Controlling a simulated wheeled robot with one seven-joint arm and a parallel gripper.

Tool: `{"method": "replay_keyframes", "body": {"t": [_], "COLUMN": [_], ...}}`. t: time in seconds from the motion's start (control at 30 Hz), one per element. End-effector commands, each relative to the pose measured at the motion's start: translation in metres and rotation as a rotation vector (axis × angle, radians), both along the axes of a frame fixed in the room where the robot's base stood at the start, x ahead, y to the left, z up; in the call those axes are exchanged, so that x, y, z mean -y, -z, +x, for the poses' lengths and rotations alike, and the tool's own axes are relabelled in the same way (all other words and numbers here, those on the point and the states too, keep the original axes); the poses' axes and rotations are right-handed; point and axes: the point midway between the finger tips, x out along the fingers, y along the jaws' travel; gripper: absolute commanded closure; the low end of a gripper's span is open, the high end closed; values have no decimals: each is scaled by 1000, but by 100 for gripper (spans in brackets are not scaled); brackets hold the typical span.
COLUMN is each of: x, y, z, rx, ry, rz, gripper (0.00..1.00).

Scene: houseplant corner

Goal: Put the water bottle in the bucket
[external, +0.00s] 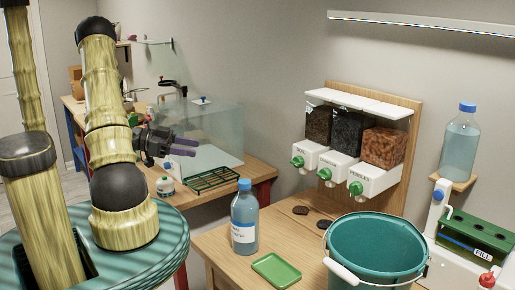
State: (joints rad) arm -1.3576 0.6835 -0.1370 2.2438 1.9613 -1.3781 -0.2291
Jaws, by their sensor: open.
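The water bottle (245,221) stands upright on the wooden table, clear with a blue cap and a white label. The teal bucket (375,243) stands to its right at the table's front, with a pale handle grip hanging on its left side; I see no object in the part of its inside that shows. My gripper (185,147) is open and empty, up and to the left of the bottle, well apart from it. A second clear bottle (461,139) with a blue cap stands on a small wooden shelf at the right.
A green tray (277,270) lies between bottle and bucket. Dark discs (301,210) lie behind it. A glass tank (200,128) and green rack (213,180) stand on the left table.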

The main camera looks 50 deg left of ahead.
Motion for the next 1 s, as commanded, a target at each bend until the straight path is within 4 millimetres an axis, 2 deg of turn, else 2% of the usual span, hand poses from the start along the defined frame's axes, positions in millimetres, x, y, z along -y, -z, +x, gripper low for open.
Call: {"method": "replay_keyframes", "body": {"t": [0.1,0.3,0.8,0.9,1.0], "x": [20,45,43,43,43], "y": [-16,-41,56,69,72], "z": [-13,-38,-37,-36,-36], "rx": [55,132,127,127,127], "ry": [112,283,271,271,271], "rz": [-54,-150,-148,-145,-143], "gripper": [44,44,44,44,44]}}
